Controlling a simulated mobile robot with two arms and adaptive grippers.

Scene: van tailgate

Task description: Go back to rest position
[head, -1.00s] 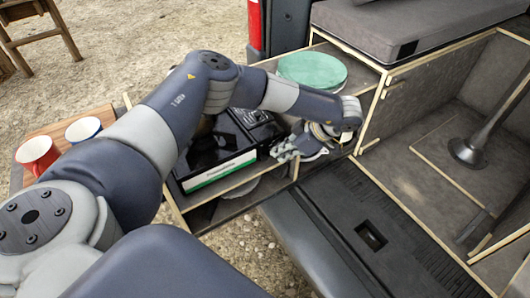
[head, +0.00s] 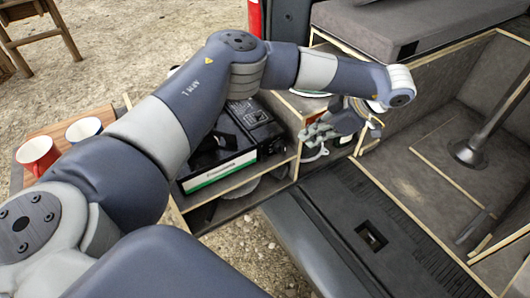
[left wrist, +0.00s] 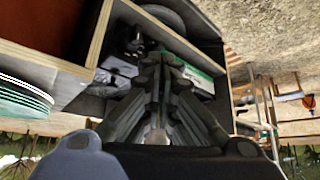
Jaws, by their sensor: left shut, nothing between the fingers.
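My left gripper (head: 322,131) is shut and empty. It hangs over the front edge of the wooden kitchen unit, just right of the black stove box (head: 235,145). In the left wrist view the fingers of my left gripper (left wrist: 165,105) come together in front of the shelf unit. My left arm reaches across the head view and covers most of the green plates, which show at the left edge of the left wrist view (left wrist: 22,104). My right gripper is not in view.
A red mug (head: 38,154) and a blue-rimmed mug (head: 84,129) stand on a wooden side board at left. A grey cushion (head: 400,28) lies at the back. The black tailgate (head: 350,225) is clear. A dark post (head: 490,125) stands in the right compartment.

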